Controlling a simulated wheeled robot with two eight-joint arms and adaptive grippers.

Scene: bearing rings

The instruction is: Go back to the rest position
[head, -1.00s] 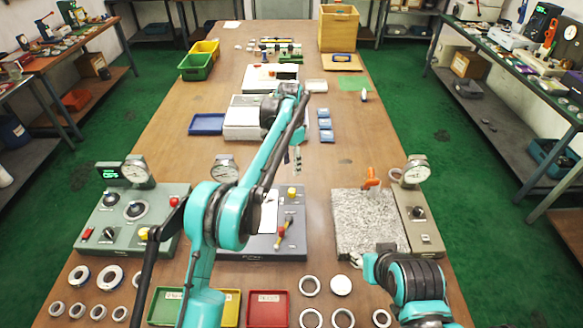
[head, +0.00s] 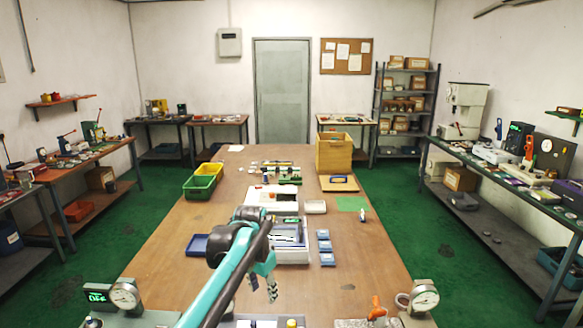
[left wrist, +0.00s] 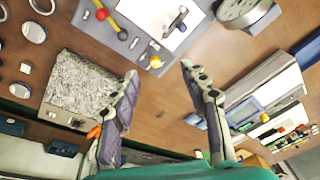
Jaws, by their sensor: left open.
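My left arm reaches up the middle of the long table (head: 330,287) in the head view. Its gripper (head: 271,290) hangs above the table near its middle, pointing down, with nothing in it. In the left wrist view the left gripper (left wrist: 158,90) shows two fingers spread wide apart, with bare table top between them. My right gripper is out of view.
Dial gauges (head: 125,295) and (head: 424,297) stand at the near edge. A blue tray (head: 197,245), small blue boxes (head: 326,247), green bin (head: 199,187) and wooden box (head: 334,155) lie farther back. A granite plate (left wrist: 80,85) shows in the wrist view.

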